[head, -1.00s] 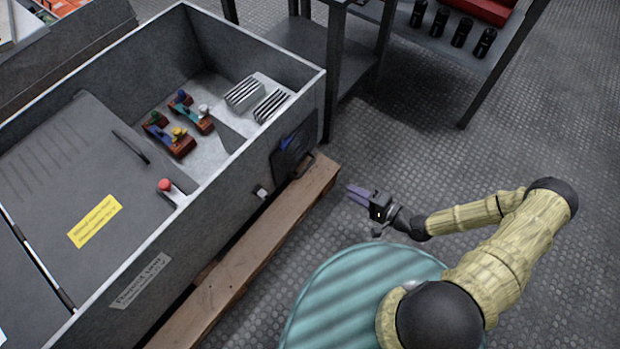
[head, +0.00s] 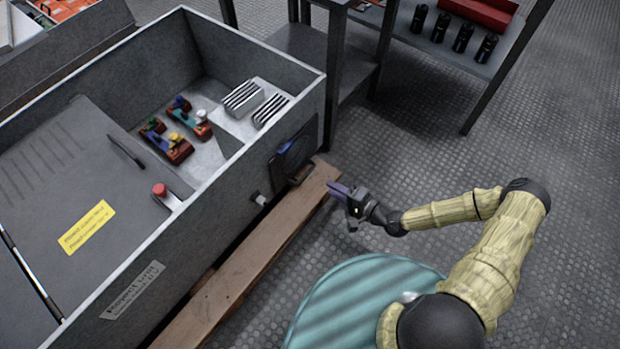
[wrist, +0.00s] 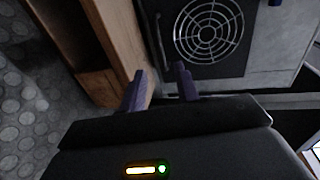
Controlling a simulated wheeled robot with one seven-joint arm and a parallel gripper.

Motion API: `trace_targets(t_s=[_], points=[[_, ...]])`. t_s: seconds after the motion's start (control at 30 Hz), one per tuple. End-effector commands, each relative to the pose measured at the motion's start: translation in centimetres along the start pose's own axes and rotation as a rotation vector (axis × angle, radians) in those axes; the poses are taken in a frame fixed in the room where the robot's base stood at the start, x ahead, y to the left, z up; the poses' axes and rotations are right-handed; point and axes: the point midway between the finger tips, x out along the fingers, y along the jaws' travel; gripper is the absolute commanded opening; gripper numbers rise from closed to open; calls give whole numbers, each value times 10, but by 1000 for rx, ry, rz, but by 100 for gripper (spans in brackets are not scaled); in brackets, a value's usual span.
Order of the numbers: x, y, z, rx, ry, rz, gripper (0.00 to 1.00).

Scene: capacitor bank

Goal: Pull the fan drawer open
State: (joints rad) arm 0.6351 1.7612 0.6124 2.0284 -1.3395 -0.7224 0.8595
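The fan drawer (head: 296,150) is a dark panel set low in the near side wall of the grey cabinet, close to its right corner. In the wrist view the fan drawer (wrist: 228,58) shows a round light fan grille and a thin bar handle (wrist: 161,41) along its left edge. The drawer looks flush with the cabinet wall. My gripper (head: 336,187) is in front of the drawer, apart from it. In the wrist view its two purple fingers (wrist: 162,84) are spread with nothing between them, and the handle lies beyond the gap.
The grey cabinet (head: 200,232) rests on a wooden pallet (head: 262,250) that juts out below the drawer. A metal shelf table (head: 440,50) with black cylinders stands behind.

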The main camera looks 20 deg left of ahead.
Motion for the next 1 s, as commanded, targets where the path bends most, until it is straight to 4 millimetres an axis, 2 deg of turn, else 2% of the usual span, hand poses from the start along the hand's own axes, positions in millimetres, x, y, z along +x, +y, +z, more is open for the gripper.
trace_targets(t_s=[0.3,0.5,0.67,0.9,0.93,1.0], points=[[58,4,0,-2,-3,0,32],[88,2,0,-2,-2,-1,32],[98,1,0,-1,-1,0,32],[98,0,0,0,0,0,32],[98,0,0,0,0,0,30],[98,0,0,0,0,0,16]])
